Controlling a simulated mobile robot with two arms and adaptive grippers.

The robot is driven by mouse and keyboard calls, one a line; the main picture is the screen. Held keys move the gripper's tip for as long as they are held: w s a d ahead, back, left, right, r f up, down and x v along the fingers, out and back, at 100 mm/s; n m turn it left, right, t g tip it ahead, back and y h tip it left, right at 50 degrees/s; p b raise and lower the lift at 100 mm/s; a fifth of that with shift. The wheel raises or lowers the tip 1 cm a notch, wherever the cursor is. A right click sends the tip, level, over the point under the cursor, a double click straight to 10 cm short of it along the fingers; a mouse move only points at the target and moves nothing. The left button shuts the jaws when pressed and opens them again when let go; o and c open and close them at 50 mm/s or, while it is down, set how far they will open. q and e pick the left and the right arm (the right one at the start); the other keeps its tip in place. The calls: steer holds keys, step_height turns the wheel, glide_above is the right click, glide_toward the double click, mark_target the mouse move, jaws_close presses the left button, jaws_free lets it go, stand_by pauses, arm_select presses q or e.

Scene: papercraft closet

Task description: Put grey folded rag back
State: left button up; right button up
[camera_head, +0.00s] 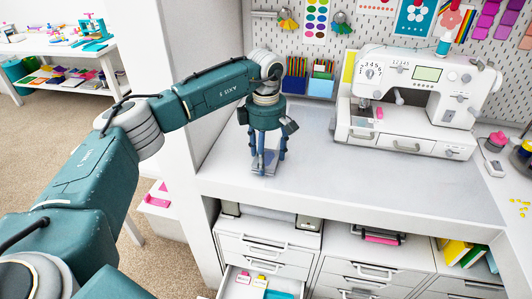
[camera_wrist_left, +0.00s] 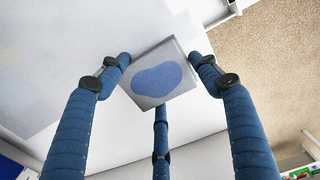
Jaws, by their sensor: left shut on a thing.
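The grey folded rag (camera_wrist_left: 158,74) is a flat grey square with a blue patch on its face in the left wrist view. It sits between the blue fingers of my left gripper (camera_wrist_left: 160,78), which is shut on it. In the head view the gripper (camera_head: 266,157) points down over the left part of the white worktop, with the rag (camera_head: 263,168) low between its fingers and partly hidden by them. I cannot tell whether the rag touches the worktop. My right gripper is not in view.
A white sewing machine (camera_head: 418,95) stands at the worktop's right. Pencil holders (camera_head: 321,83) hang on the pegboard behind. Below the worktop (camera_head: 350,178) are drawer units, and one drawer (camera_head: 240,289) is open with small items inside. The worktop's middle is clear.

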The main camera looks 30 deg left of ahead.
arm_select(q)
steer(key=shift+s+f, duration=0.1)
steer(key=shift+f, duration=0.3)
steer(key=shift+f, duration=0.1)
steer(key=shift+f+b, duration=0.5)
steer(key=shift+f, duration=0.05)
steer(key=o, duration=1)
